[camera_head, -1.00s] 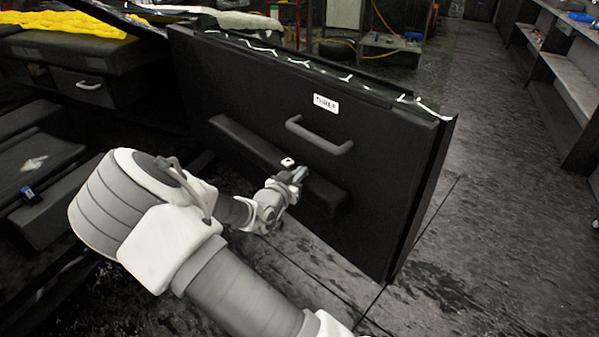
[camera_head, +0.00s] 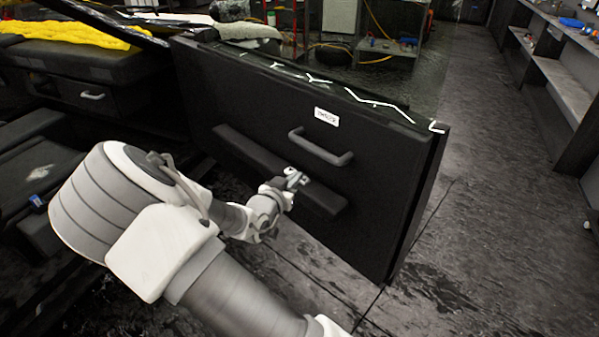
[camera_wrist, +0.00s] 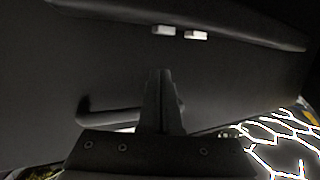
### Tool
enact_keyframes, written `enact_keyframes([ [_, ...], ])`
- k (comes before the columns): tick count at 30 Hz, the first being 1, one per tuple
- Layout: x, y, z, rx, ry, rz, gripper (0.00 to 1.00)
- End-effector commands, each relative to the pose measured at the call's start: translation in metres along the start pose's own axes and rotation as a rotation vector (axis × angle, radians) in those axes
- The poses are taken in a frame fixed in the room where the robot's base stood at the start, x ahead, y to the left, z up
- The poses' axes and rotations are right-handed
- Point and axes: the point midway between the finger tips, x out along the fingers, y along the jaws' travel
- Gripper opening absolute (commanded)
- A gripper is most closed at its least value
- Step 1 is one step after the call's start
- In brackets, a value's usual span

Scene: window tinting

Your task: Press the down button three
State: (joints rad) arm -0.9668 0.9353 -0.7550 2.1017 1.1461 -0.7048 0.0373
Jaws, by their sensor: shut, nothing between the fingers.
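A black car door panel (camera_head: 390,200) with a white label (camera_head: 326,116) stands in front of me; the label's lettering is blurred. An armrest ledge (camera_head: 235,145) runs across the panel below a pull handle (camera_head: 321,147). In the wrist view two small buttons sit side by side on the panel by the armrest: a greyer one (camera_wrist: 163,30) and a brighter white one (camera_wrist: 195,35). I cannot tell which is down. My gripper (camera_head: 298,178) is shut and empty, close to the buttons in the head view. In the wrist view its tip (camera_wrist: 160,74) appears apart from both.
The handle (camera_wrist: 100,112) lies beside my gripper in the wrist view. Window glass with bright zigzag reflections (camera_head: 350,95) tops the door. Open floor (camera_head: 480,250) lies right of the door, with shelving (camera_head: 555,85) beyond. A yellow cloth (camera_head: 70,32) lies at the upper left.

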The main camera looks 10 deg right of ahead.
Motion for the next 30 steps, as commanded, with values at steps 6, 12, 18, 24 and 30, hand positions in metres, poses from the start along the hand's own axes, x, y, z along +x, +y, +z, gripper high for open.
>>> enact_keyframes([
  [6,-0.039,0.0,-0.003,0.0,0.0,-0.001,0.0],
  [12,-0.051,0.0,-0.002,0.001,0.001,0.001,0.0],
  [18,-0.052,0.0,-0.001,0.001,0.002,0.001,0.0],
  [24,-0.051,0.0,-0.001,0.001,0.002,0.001,0.0],
  [30,-0.051,0.0,-0.001,0.001,0.002,0.001,0.0],
])
